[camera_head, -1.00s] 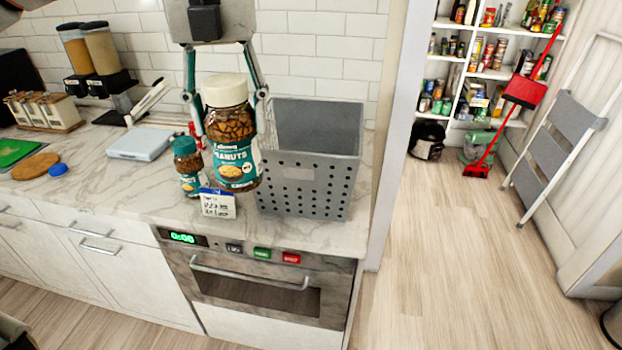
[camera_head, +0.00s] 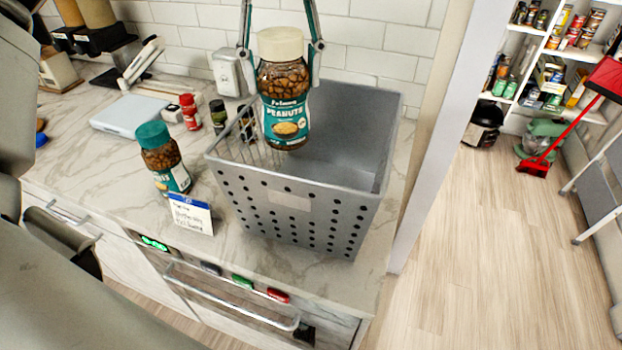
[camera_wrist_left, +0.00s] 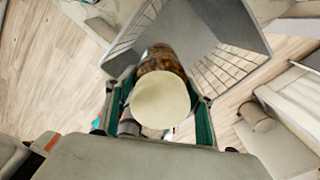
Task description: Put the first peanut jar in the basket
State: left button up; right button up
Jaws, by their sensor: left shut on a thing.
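My left gripper (camera_head: 282,78) is shut on the large peanut jar (camera_head: 285,118), which has a cream lid and a teal label. It holds the jar upright, with the jar overlapping the basket's opening in the head view. The grey basket (camera_head: 345,215) stands on the counter, with holes in its front wall. In the left wrist view, the jar's round lid (camera_wrist_left: 160,102) sits between the fingers of my left gripper (camera_wrist_left: 160,112), with the basket (camera_wrist_left: 225,22) beyond it. My right gripper is not in view.
A smaller peanut jar (camera_head: 163,160) with a teal lid stands left of the basket, behind a small note card (camera_head: 191,214). Spice jars (camera_head: 190,112) and a white scale (camera_head: 128,112) are farther back. Open floor (camera_head: 470,260) lies to the right.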

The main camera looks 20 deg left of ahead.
aim_at(284, 112)
pick_arm(q)
notch_tip(284, 112, down, 19)
dwell(0.6)
jog(key=shift+s, duration=0.1)
jog(key=shift+f, duration=0.1)
jog(key=o, duration=1.6)
notch_tip(284, 112, up, 12)
jog(key=shift+r, duration=0.2)
